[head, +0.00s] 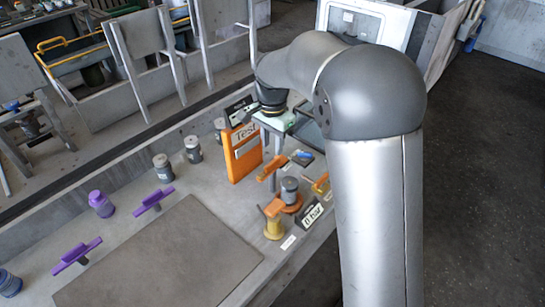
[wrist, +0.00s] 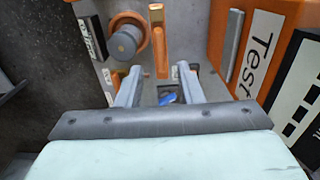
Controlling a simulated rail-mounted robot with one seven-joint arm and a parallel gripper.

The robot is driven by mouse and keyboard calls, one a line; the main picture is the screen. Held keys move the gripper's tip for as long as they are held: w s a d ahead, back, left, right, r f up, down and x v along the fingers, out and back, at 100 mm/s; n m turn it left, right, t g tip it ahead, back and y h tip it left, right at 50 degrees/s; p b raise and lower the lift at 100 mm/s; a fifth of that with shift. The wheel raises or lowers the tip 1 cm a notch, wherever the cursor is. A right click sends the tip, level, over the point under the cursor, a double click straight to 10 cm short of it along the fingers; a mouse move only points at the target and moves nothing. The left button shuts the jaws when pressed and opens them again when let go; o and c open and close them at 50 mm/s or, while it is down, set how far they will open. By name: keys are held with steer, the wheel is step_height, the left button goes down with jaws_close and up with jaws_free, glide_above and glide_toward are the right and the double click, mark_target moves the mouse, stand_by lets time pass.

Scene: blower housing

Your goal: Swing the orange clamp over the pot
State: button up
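The pot is a small grey cylinder (head: 289,188) on a round orange base, near the right end of the bench. In the wrist view the pot (wrist: 125,41) sits left of my fingers, inside an orange ring. An orange clamp bar (head: 270,168) stands behind and left of the pot in the head view. In the wrist view the orange clamp (wrist: 158,38) lies beside the pot, its near end between my fingertips. My gripper (wrist: 159,72) is open, its two fingers apart. I cannot tell whether either finger touches the bar.
An orange Test box (head: 243,152) stands close by, also at right in the wrist view (wrist: 252,50). A yellow-and-orange post (head: 273,222) and a "0 bar" sign (head: 312,214) are in front. Purple handles (head: 153,200) and a bare mat (head: 165,260) lie left.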

mark_target(272, 161)
step_height(272, 161, down, 6)
steer(key=shift+f, duration=0.1)
jaws_close()
